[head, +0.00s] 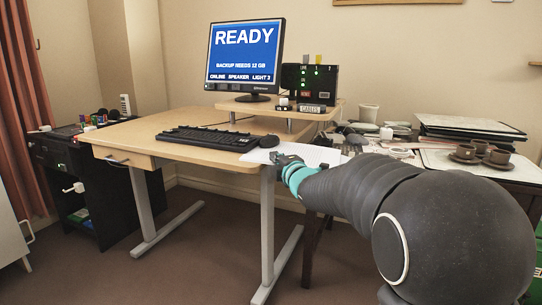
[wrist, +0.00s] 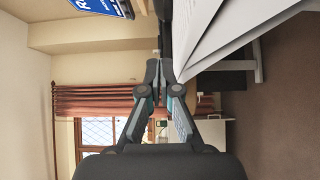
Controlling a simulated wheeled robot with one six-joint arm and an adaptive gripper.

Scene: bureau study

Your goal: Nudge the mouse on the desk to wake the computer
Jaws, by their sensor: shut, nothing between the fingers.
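The dark mouse (head: 269,141) lies on the wooden desk (head: 150,130), just right of the black keyboard (head: 207,138). The computer's monitor (head: 245,55) is lit blue and reads "READY". My gripper (head: 277,157) is at the desk's right front edge, just below and right of the mouse in the head view; I cannot tell whether it touches it. In the wrist view the two fingers of my gripper (wrist: 160,68) meet at their tips, shut and empty. I cannot make out the mouse in the wrist view.
White paper sheets (head: 312,154) lie right beside my gripper, close in the wrist view too. A raised shelf (head: 305,113) holds the monitor and a black panel (head: 309,80) with green lights. Cups (head: 482,146) stand on a cluttered table at right. The desk's left part is clear.

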